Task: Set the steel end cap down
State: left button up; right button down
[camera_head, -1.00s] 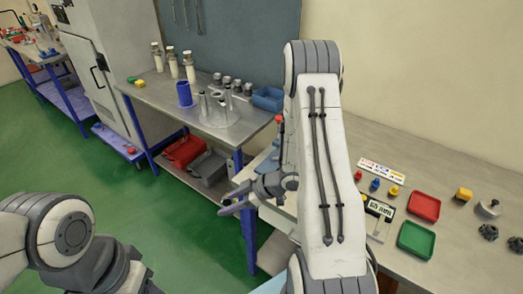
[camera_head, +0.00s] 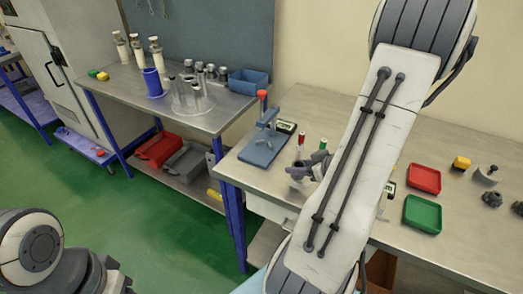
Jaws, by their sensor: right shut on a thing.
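My right gripper (camera_head: 301,172) is over the front left part of the right-hand workbench (camera_head: 330,110), partly covered by my own white forearm. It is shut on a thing. That thing is too small and too covered by the fingers to make out, so I cannot tell its shape or whether it touches the bench. No separate steel end cap can be picked out with certainty. My left arm shows at the lower left, but its gripper is not in view.
A blue press-like stand (camera_head: 264,146) with a red knob is left of my right gripper. A red tray (camera_head: 424,179) and a green tray (camera_head: 422,214) lie to the right. A blue bin (camera_head: 249,82) is on the left bench. The bench's back middle is clear.

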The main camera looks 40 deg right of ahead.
jog(key=p, duration=0.1)
send_near(261, 149)
jog(key=w, duration=0.4)
jog(key=shift+f, duration=0.15)
jog(key=w, duration=0.4)
jog(key=shift+a+p, duration=0.15)
jog(key=shift+p, duration=0.2)
jog(key=shift+f, duration=0.75)
jog(key=shift+f, duration=0.2)
jog(key=shift+c, duration=1.8)
grip_release()
